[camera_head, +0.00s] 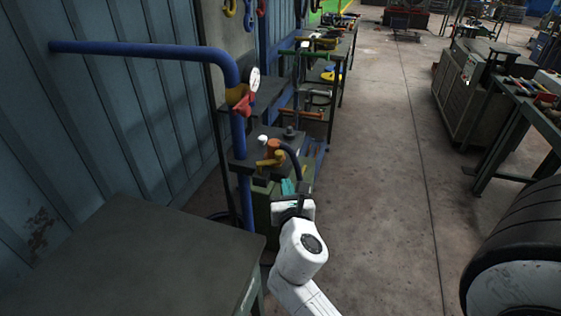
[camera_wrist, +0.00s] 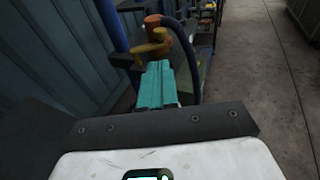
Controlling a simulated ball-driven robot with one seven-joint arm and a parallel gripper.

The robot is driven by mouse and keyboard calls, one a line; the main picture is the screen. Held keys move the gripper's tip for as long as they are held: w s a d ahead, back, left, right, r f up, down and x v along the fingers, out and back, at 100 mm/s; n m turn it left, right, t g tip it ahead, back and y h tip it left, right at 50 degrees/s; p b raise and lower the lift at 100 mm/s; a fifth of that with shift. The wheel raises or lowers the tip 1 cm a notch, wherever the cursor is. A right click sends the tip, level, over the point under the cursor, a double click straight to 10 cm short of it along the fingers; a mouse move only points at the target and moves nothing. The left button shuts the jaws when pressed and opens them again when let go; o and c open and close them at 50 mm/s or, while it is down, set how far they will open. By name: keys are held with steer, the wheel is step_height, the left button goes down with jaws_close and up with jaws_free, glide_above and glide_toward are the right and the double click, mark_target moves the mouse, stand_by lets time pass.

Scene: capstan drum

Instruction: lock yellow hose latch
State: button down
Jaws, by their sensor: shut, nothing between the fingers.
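The yellow hose latch (camera_head: 268,161) sits beside an orange cylindrical fitting (camera_head: 273,146) on a dark block, just right of the blue pipe. In the wrist view the yellow latch (camera_wrist: 150,47) shows just beyond my fingertips, with the orange fitting (camera_wrist: 153,21) behind it. My gripper (camera_head: 288,186) has teal fingers, pressed together and empty. It is near and below the latch in the head view; the wrist view (camera_wrist: 159,66) shows the tips close to the latch's lower end. I cannot tell whether they touch. The latch's lower part is partly hidden by the fingers.
A dark blue hose (camera_head: 295,163) curves down right of the latch. A grey table (camera_head: 130,255) stands at lower left. Open floor (camera_head: 385,170) lies to the right.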

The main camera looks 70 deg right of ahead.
mark_target(280, 155)
steer(key=x, duration=1.3)
steer(key=shift+f+p, duration=0.1)
steer(key=shift+p, duration=0.2)
steer(key=shift+w, duration=0.1)
steer(key=shift+w+d+r+p, duration=0.2)
steer(key=shift+d+p, duration=0.15)
steer(key=shift+d, duration=0.1)
steer(key=shift+s+f, duration=0.1)
